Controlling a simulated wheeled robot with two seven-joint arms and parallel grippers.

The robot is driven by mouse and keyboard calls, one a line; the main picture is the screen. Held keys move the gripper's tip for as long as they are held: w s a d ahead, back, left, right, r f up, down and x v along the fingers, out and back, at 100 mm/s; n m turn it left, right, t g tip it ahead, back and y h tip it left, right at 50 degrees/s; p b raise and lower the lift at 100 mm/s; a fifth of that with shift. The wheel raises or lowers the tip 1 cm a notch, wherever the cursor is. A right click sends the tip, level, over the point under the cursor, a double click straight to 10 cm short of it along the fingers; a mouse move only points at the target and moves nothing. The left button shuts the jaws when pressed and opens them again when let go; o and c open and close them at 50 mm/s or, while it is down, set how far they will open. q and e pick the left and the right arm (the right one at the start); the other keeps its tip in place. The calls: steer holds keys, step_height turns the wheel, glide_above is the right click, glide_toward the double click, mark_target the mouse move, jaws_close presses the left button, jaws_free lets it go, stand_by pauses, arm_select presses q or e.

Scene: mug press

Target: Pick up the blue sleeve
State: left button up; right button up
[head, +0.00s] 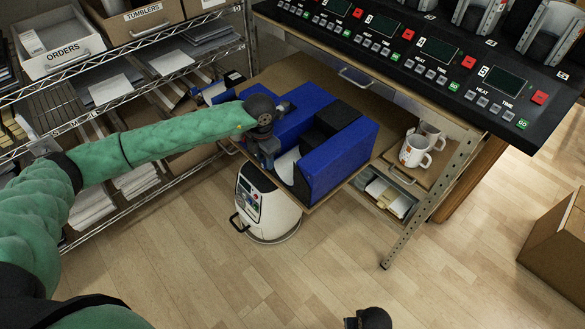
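My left gripper (269,158) points down at the near left end of a blue holder (340,165) on the lower shelf of the bench. The wrist hides much of what lies under it, and I cannot tell whether the fingers are open or touch anything. The blue holder has upright walls with white and dark curved pieces between them. I cannot make out a separate blue sleeve from the blue walls. A dark rounded part, likely my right wrist, shows at the bottom edge; its fingers cannot be made out.
A black press panel (430,60) with several displays overhangs the shelf. White mugs (415,150) stand to the right above an open drawer (385,192). A wire rack (130,60) is at left, a white canister (265,205) below, a cardboard box (558,245) at right.

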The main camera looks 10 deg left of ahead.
arm_select(q)
steer(key=shift+c, duration=0.5)
jaws_close()
stand_by(0.8)
